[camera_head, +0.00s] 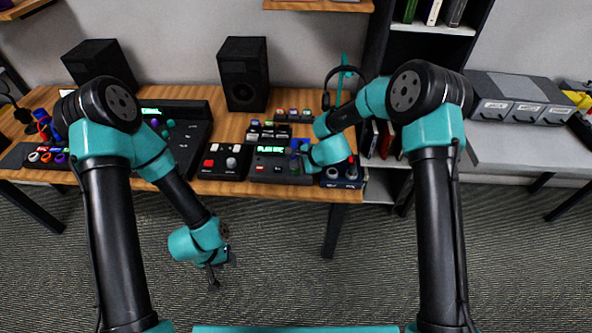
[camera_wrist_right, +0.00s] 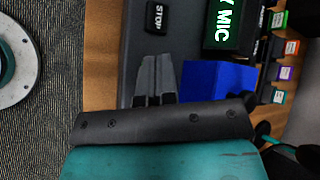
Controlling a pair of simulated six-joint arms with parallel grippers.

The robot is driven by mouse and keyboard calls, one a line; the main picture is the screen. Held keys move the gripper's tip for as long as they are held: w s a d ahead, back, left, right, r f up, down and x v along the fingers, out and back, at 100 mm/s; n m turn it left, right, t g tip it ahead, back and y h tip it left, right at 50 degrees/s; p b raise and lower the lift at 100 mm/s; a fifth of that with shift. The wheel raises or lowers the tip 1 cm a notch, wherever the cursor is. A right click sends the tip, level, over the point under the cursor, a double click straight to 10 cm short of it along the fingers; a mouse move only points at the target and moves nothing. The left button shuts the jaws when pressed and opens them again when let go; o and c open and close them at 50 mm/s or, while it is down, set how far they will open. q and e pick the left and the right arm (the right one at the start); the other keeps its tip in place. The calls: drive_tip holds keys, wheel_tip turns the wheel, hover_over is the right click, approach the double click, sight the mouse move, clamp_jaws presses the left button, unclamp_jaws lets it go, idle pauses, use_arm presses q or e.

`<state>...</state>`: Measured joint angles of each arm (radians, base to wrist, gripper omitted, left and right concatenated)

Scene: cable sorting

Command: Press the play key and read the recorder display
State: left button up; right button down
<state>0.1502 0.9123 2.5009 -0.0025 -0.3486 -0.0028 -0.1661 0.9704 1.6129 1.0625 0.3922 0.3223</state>
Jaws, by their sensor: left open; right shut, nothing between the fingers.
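The recorder (camera_head: 283,179) is a dark box on the wooden desk. Its lit display (camera_head: 270,149) shows green text that seems to start with PLAY; in the right wrist view the display (camera_wrist_right: 227,25) is cut off and reads "Y MIC". The STOP key (camera_wrist_right: 156,17) is black with white letters. I cannot make out a play key; the fingers may cover it. My right gripper (camera_wrist_right: 155,62) is shut and empty over the recorder's face, beside a blue block (camera_wrist_right: 218,78); whether it touches the recorder is unclear. My left gripper (camera_head: 215,274) is open and empty, low in front of the desk.
Another device with red and white buttons (camera_head: 224,162) stands left of the recorder. A mixer-like console (camera_head: 180,110), two black speakers (camera_head: 244,73) and a headphone stand (camera_head: 342,75) are on the desk. A grey side table (camera_head: 490,146) is at right. Carpet in front is clear.

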sight(296, 171)
drive_tip(key=shift+r, duration=0.35)
drive_tip(key=shift+r, duration=2.5)
